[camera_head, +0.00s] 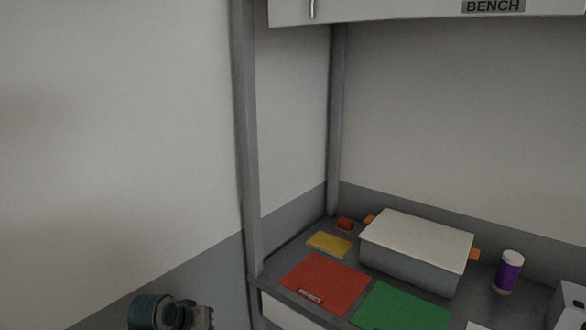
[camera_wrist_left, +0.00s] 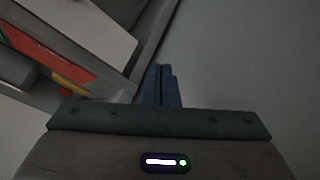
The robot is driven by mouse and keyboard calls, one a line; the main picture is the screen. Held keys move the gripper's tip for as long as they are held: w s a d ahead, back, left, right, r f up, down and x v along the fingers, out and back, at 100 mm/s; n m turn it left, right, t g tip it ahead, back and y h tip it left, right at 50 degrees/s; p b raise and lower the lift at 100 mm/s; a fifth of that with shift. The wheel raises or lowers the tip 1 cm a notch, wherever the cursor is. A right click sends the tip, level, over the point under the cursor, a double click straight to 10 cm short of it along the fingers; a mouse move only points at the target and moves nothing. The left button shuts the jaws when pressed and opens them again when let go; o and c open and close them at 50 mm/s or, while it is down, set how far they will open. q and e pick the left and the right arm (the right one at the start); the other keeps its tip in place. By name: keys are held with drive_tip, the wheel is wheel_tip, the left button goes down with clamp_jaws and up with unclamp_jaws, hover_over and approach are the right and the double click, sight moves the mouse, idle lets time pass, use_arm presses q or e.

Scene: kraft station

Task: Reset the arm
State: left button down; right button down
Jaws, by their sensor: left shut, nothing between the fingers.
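My left gripper (camera_wrist_left: 161,84) shows in the left wrist view, its two dark blue fingers together with nothing between them. It is in free air beside the bench, with a plain grey surface behind and to the right of it. In the head view a dark part of my arm shows at the bottom edge, left of the bench; the fingers are not visible there. My right gripper is in neither view.
The bench (camera_head: 284,285) holds a red mat (camera_head: 325,280), a green mat (camera_head: 402,310), a yellow pad (camera_head: 329,243), a small red block (camera_head: 345,223), a lidded grey box (camera_head: 410,265) and a purple-and-white can (camera_head: 509,272). A grey post (camera_head: 246,140) rises at its left corner.

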use_arm(q)
drive_tip(key=s+a+f+g+y, duration=0.1)
drive_tip(key=s+a+f, duration=0.1)
drive_tip(key=s+f, duration=0.45)
drive_tip(key=s+a+f+y, duration=0.1)
drive_tip(key=s+f, duration=0.2)
drive_tip(key=s, duration=0.7)
drive_tip(key=s+a+f+m+g+y, duration=0.1)
drive_tip(key=s+a, duration=0.1)
drive_tip(key=s, duration=0.7)
drive_tip(key=s+a+f+m+g+y, duration=0.1)
drive_tip(key=s, duration=0.9)
drive_tip(key=a+f+g, duration=0.1)
drive_tip(key=a+f, duration=0.2)
drive_tip(key=f, duration=2.8)
drive_tip(key=s+a+f+g, duration=0.1)
drive_tip(key=s+f, duration=1.7)
